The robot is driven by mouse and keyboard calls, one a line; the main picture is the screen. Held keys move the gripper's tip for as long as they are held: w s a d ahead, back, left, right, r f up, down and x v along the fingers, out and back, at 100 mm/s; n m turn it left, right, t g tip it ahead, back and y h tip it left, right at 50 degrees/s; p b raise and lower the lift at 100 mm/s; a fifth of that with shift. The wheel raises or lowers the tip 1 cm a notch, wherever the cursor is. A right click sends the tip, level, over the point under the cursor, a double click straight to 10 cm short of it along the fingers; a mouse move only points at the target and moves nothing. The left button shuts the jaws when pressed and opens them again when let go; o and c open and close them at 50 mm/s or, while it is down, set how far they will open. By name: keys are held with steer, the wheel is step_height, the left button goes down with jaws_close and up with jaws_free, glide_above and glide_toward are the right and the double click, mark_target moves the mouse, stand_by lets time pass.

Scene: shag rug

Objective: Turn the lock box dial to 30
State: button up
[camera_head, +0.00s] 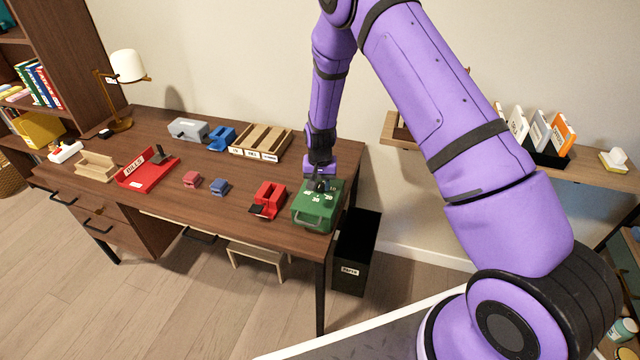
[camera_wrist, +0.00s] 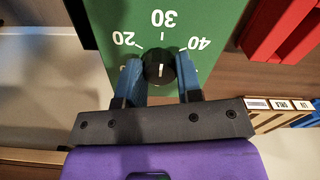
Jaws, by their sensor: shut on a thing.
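The green lock box (camera_head: 313,212) stands at the right front corner of the desk, with a grey handle on its front. In the wrist view its green top (camera_wrist: 110,22) shows the numbers 20, 30 and 40 around a black dial (camera_wrist: 160,66). The white line on the dial lies roughly in line with the tick at 30. My gripper (camera_head: 320,183) is over the box top, its blue fingers (camera_wrist: 159,80) shut on the dial, one on each side. My gripper hides part of the dial in the head view.
A red stapler-like item (camera_head: 268,199) sits just left of the box. A wooden sorting tray (camera_head: 262,141) is behind it. Small blue (camera_head: 219,187) and red (camera_head: 192,180) blocks lie further left. A black bin (camera_head: 356,250) stands on the floor beside the desk.

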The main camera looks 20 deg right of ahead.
steer(key=o, duration=0.9)
steer(key=shift+o, duration=0.2)
step_height(320, 180, up, 11)
step_height(320, 180, up, 15)
steer(key=t, duration=0.1)
glide_above(320, 185)
steer(key=s+d, duration=0.2)
steer(key=s, duration=0.2)
steer(key=s+d+r+n+t, duration=0.1)
steer(key=s+d+r+n, duration=0.1)
steer(key=s+r, duration=0.8)
steer(key=s+d+r+n+t, duration=0.1)
steer(key=s+r, duration=0.4)
steer(key=s, duration=0.6)
steer(key=s+d+r+n+t, duration=0.1)
steer(key=s+r, duration=0.4)
steer(key=s, duration=0.7)
steer(key=shift+s+d+r+t, duration=0.25)
steer(key=shift+d+r+t, duration=0.15)
steer(key=shift+d+t, duration=0.15)
